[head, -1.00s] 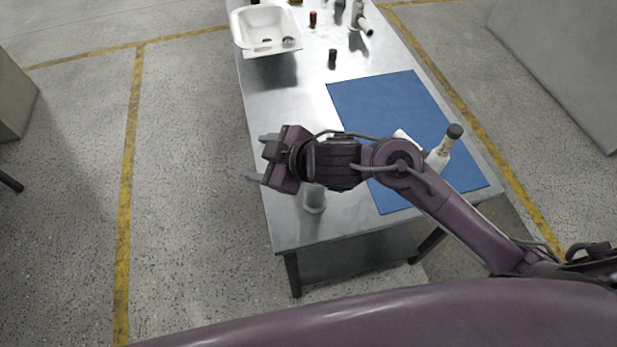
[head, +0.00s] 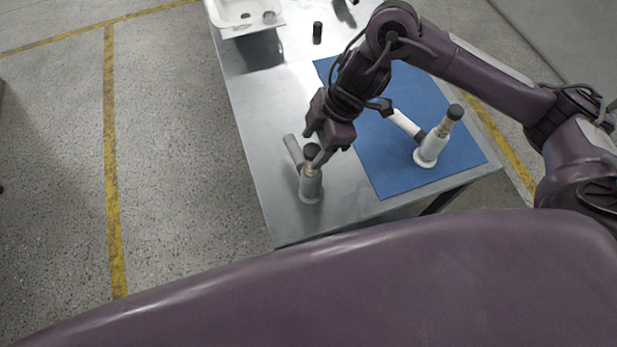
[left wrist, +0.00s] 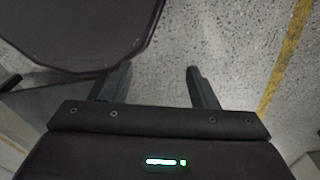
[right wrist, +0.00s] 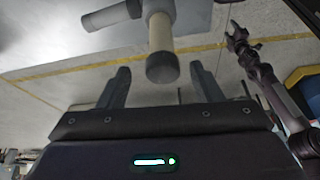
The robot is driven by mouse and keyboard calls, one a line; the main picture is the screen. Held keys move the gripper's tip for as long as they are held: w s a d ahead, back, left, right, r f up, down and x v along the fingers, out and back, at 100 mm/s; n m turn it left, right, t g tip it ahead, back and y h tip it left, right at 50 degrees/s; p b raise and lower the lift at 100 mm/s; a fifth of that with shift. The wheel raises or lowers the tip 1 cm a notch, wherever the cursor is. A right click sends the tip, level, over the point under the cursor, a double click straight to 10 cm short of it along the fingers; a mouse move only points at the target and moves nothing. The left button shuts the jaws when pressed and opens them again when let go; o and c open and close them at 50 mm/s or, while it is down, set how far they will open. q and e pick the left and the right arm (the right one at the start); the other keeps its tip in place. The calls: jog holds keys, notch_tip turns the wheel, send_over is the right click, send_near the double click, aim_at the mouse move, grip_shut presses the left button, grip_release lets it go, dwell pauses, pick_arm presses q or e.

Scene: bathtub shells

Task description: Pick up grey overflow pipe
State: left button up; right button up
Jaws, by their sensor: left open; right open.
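The grey overflow pipe (head: 311,187) stands upright on the bare metal table near its front left corner. It has a dark cap on top and a side branch pointing up-left. My right gripper (head: 314,146) is at the pipe's capped top, its fingers apart. In the right wrist view the pipe's neck and dark cap (right wrist: 161,50) show between the two open fingers; I cannot tell if they touch. My left gripper (left wrist: 160,85) shows only in the left wrist view, open and empty over the speckled floor.
A similar white pipe (head: 428,152) with a dark cap stands on the blue mat (head: 395,178) to the right. A small black cylinder (head: 317,32) and a white basin (head: 240,12) are farther back. The metal table (head: 265,110) has bare room left of the mat.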

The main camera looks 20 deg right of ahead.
jog(key=shift+s+p+x, duration=0.2)
jog(key=shift+p+x, duration=0.4)
jog(key=shift+x, duration=1.55)
jog(key=shift+c, duration=0.5)
grip_shut()
